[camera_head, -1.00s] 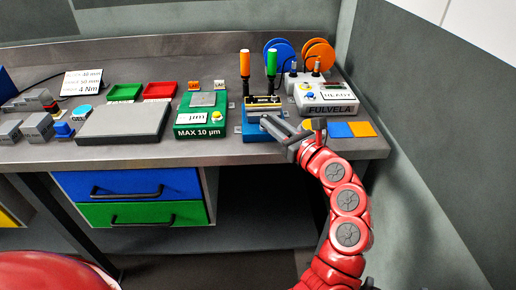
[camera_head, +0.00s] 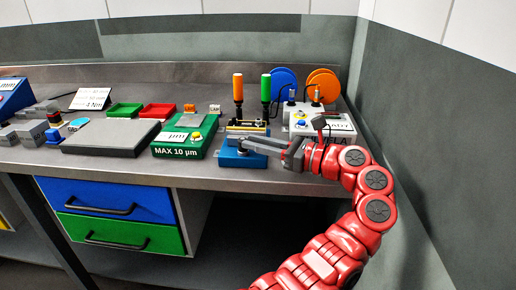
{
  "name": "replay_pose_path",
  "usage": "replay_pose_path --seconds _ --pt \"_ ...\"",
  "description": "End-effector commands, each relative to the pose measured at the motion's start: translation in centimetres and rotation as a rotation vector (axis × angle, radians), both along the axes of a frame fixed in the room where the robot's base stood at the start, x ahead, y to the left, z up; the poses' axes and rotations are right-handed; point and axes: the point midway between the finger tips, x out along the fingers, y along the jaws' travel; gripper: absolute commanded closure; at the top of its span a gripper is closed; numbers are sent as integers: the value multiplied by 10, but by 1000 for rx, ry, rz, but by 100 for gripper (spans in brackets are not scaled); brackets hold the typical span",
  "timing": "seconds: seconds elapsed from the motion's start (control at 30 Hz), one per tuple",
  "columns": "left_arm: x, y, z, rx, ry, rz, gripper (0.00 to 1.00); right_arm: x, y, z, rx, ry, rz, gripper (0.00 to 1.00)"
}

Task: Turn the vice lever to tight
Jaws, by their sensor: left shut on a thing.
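The blue vice (camera_head: 235,159) stands near the front edge of the bench, with dark and yellow parts (camera_head: 247,127) on top behind its front block. My left gripper (camera_head: 247,145) reaches in from the right, nearly level, with its fingertips at the front top of the vice. It is shut on the vice lever, which is mostly hidden by the fingers. I cannot make out the lever's exact angle. My right gripper is not in view.
Orange (camera_head: 238,88) and green (camera_head: 266,88) handles stand upright behind the vice. A green gauge block (camera_head: 172,151) is to its left. A white device (camera_head: 340,126) is behind my gripper. A grey wall (camera_head: 410,150) closes the right side.

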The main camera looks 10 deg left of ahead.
Motion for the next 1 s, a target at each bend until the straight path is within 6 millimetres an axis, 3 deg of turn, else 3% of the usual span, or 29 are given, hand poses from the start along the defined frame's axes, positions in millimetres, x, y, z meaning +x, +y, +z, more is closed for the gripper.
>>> replay_pose_path --seconds 0.33,1.0 --pt "3 3 1 2 -1 84 100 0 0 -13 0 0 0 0" --pt "3 5 0 2 1 112 100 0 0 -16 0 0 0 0"
